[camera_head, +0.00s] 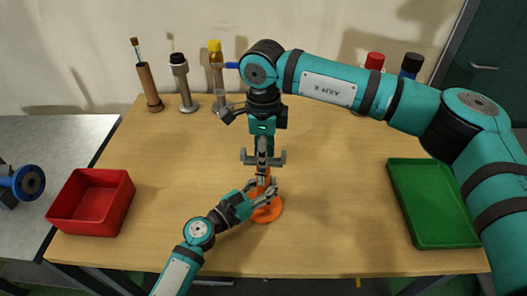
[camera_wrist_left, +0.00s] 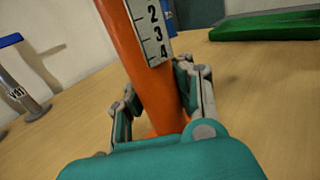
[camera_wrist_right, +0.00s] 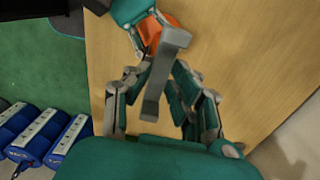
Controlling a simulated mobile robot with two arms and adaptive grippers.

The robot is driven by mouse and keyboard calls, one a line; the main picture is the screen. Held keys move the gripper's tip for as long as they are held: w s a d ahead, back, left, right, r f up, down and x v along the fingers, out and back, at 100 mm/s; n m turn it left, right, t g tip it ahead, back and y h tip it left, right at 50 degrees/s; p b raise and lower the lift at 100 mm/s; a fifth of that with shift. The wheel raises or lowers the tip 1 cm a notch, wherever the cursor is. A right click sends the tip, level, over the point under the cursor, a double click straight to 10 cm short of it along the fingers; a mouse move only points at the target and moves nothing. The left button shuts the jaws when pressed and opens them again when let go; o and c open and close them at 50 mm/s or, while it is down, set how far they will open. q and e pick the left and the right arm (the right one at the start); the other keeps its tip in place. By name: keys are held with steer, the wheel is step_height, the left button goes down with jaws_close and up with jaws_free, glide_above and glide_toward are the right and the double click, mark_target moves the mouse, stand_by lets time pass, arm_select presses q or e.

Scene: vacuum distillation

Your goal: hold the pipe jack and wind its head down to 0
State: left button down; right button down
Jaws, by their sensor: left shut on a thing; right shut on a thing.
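The orange pipe jack (camera_head: 266,213) stands upright near the middle of the wooden table, its round base on the tabletop. In the left wrist view its orange body (camera_wrist_left: 150,85) carries a white scale (camera_wrist_left: 150,32) reading 2, 3, 4 downward. My left gripper (camera_head: 266,193) is shut around the lower body from the front left. My right gripper (camera_head: 263,163) points down from above and is shut on the jack's grey head, a bar (camera_wrist_right: 160,78) lying between its fingers in the right wrist view. The scale's upper part is out of the left wrist view.
A red bin (camera_head: 94,220) is at the table's left, a green tray (camera_head: 432,203) at the right. Several upright bottle-like items, including a grey-black one (camera_head: 183,85), stand along the back edge. The tabletop between the jack and the bin or tray is clear.

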arm_select(q)
steer(key=shift+a+f, duration=0.1)
steer(key=shift+f, duration=0.2)
arm_select(e)
steer(key=shift+r+m, duration=0.2)
steer(key=shift+m, duration=0.4)
steer(key=c, duration=1.5)
jaws_free()
arm_select(q)
steer(key=shift+s+r, duration=0.1)
arm_select(e)
steer(key=o, duration=0.3)
steer(key=shift+s+f, duration=0.1)
steer(key=shift+o, duration=0.2)
arm_select(q)
steer(key=shift+r, duration=0.1)
arm_select(e)
step_height(320, 180, up, 12)
